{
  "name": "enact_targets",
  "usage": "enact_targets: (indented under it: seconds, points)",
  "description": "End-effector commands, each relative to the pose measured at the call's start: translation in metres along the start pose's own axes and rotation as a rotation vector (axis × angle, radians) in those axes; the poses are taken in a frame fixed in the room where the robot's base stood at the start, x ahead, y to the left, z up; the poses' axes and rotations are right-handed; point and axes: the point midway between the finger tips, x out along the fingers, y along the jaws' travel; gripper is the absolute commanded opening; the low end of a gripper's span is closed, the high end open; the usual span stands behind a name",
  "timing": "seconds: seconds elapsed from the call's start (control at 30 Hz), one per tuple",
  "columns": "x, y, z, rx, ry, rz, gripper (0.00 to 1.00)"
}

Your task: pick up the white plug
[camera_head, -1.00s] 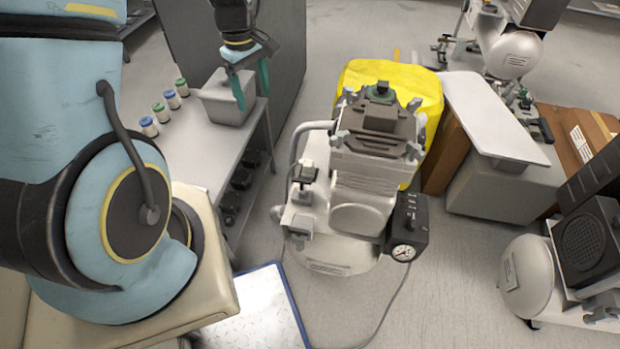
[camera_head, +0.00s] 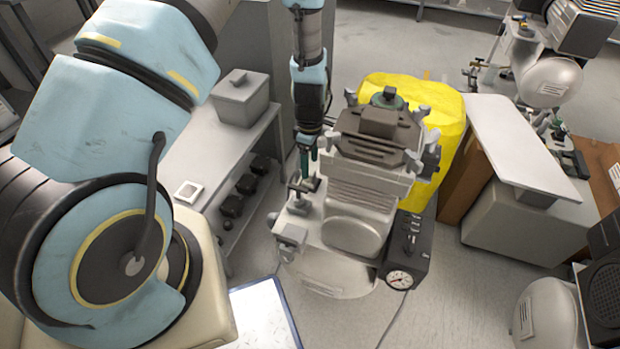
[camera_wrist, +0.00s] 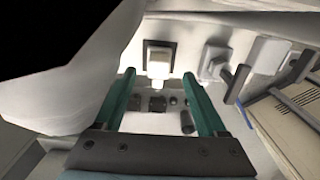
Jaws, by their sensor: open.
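The white plug (camera_wrist: 158,56) appears in the wrist view as a pale block with a bright lower part, on the light top of the compressor. It lies between and just beyond my fingertips. My gripper (camera_wrist: 158,80) is open, with one teal finger on each side of the plug's line and nothing visibly held. In the head view my gripper (camera_head: 308,158) points down over the left side of the silver compressor (camera_head: 352,232), near a dark fitting. The plug is hidden there by the gripper, and I cannot tell whether the fingers touch it.
A dark lever fitting (camera_wrist: 233,82) stands right of the plug in the wrist view. A box with a pressure gauge (camera_head: 400,278) is at the compressor's front right. A yellow cover (camera_head: 448,115) stands behind. A grey bench (camera_head: 205,150) with a lidded bin (camera_head: 242,98) is at left.

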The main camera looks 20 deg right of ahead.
Motion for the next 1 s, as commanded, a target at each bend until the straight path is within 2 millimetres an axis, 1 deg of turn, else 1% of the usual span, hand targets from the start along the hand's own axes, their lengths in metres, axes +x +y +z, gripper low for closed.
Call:
enact_targets:
  seconds: [0.2,0.3,0.4,0.6,1.0]
  points:
    - [0.033,0.001,0.0,0.001,-0.001,-0.003,0.75]
    - [0.043,0.001,-0.001,0.001,0.0,-0.002,0.75]
    - [0.047,0.002,-0.001,0.0,-0.001,-0.001,0.75]
    - [0.047,0.002,-0.001,0.0,0.0,-0.001,0.75]
    - [0.047,0.002,-0.001,0.001,0.0,-0.001,0.3]
